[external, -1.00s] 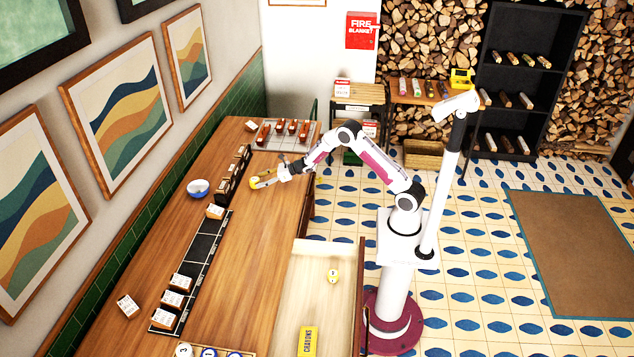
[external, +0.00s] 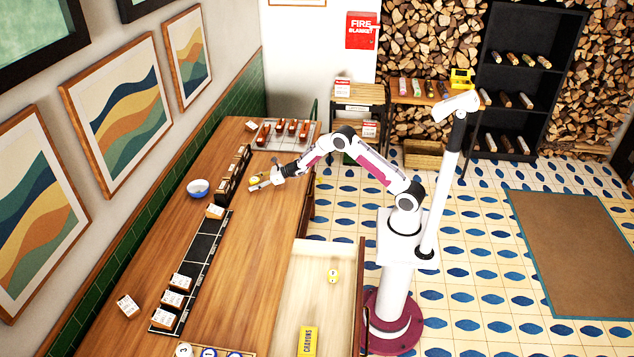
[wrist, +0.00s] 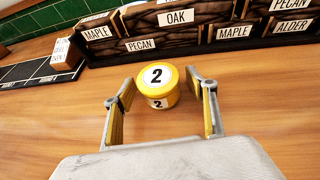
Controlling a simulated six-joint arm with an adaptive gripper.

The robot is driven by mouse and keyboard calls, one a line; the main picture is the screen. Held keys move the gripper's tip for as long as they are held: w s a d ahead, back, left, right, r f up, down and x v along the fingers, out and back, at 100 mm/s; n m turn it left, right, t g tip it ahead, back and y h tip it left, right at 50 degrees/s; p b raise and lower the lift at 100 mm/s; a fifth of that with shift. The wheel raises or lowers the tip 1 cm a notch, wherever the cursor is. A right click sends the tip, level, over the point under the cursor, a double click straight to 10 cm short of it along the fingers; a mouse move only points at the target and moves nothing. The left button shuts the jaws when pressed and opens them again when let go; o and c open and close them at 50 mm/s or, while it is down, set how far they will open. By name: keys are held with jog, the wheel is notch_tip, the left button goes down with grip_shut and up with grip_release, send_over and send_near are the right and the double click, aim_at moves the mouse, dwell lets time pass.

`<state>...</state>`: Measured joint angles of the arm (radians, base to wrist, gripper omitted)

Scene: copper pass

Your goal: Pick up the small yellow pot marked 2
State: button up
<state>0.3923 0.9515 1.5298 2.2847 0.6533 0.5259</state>
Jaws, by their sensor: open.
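The small yellow pot marked 2 (wrist: 158,88) stands upright on the wooden table in the wrist view, with a white label on its top and another on its side. My gripper (wrist: 163,92) is open, low over the table, with one finger to each side of the pot. The pot sits at or just beyond the fingertips, and gaps show on both sides. In the external view the pot (external: 254,181) shows small at the tip of my gripper (external: 259,184).
A dark rack with labelled wood blocks (wrist: 190,38) stands close behind the pot. The table in front of the pot is clear.

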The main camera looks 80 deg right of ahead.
aim_at(255, 179)
jog(key=c, duration=1.3)
jog(key=shift+r, duration=0.2)
jog(key=shift+r, duration=4.85)
